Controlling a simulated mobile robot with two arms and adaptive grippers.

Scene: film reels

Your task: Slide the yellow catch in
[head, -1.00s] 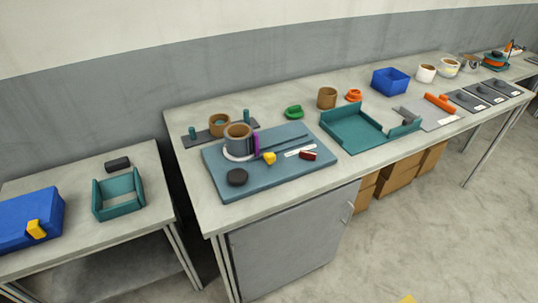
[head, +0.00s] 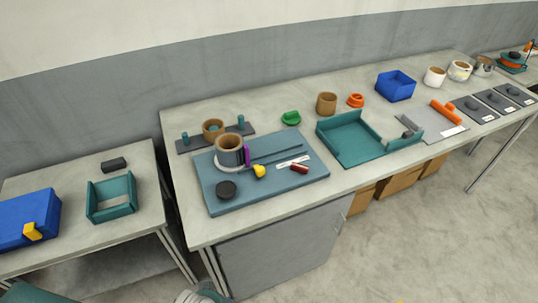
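On the main bench a blue-grey board (head: 290,189) carries a small yellow knob-like piece (head: 259,171), beside a brown and grey cylinder (head: 229,151) on a pale ring. A purple upright piece (head: 247,155) stands against the cylinder's right side. A dark red piece (head: 299,168), a white label strip (head: 292,161) and a black round knob (head: 226,189) are also on the board. Another yellow piece (head: 33,231) sits on the front of a blue box (head: 22,208) on the left table. I cannot tell which yellow piece is the catch. Neither gripper's fingers show.
A teal open box (head: 111,211) and black block (head: 114,165) are on the left table. A gap separates the tables. Right of the board are a green piece (head: 291,118), brown cup (head: 327,103), teal tray (head: 342,149) and blue bin (head: 396,85).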

